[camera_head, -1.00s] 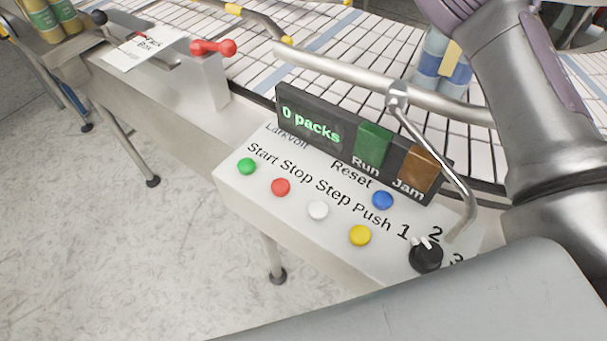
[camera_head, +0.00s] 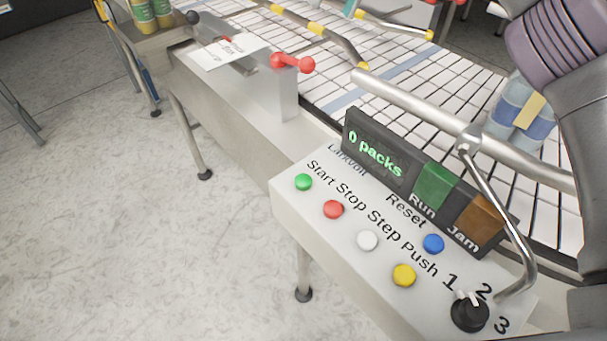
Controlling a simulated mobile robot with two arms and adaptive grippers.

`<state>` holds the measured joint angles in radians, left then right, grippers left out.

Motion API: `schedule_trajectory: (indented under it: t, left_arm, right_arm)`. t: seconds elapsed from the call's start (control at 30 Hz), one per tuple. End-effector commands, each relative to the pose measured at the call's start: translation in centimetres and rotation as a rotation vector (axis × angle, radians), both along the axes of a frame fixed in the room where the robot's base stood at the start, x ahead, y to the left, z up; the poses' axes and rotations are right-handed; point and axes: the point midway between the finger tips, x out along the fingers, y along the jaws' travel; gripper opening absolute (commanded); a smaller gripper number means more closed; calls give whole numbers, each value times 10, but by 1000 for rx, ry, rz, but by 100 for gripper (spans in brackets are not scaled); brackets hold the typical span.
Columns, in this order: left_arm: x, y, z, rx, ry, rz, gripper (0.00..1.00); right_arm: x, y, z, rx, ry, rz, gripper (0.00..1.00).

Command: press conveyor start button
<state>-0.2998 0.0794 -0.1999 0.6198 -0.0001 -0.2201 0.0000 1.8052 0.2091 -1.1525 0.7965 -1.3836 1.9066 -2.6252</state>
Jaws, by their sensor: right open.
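The green Start button (camera_head: 303,182) is at the left end of the slanted white control panel (camera_head: 318,224). It stands clear, with nothing touching it. To its right are a red Stop button (camera_head: 333,209), a white Step button (camera_head: 367,240), a yellow Push button (camera_head: 404,275) and a blue Reset button (camera_head: 433,243). The display (camera_head: 374,155) reads "0 packs", beside Run (camera_head: 436,188) and Jam (camera_head: 479,220) blocks. My right arm runs along the right edge, well away from the Start button. My right gripper's fingertips cannot be made out clearly. My left gripper is out of view.
A bent metal rail (camera_head: 410,103) passes above the display and comes down near the black selector knob (camera_head: 469,312). Blue bottles (camera_head: 520,110) stand on the conveyor (camera_head: 400,76). The floor at left is open.

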Motion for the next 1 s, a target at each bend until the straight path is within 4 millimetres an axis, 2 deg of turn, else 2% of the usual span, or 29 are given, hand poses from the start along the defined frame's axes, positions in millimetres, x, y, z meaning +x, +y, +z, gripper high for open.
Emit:
schedule_trajectory:
  t: [0.03, 0.2, 0.27, 1.0]
  left_arm:
    - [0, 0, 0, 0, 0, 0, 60]
    - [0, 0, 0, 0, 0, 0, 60]
    - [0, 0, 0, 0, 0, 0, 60]
    - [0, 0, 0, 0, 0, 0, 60]
  right_arm:
    - [0, 0, 0, 0, 0, 0, 36]
    - [0, 0, 0, 0, 0, 0, 8]
    - [0, 0, 0, 0, 0, 0, 0]
    - [0, 0, 0, 0, 0, 0, 0]
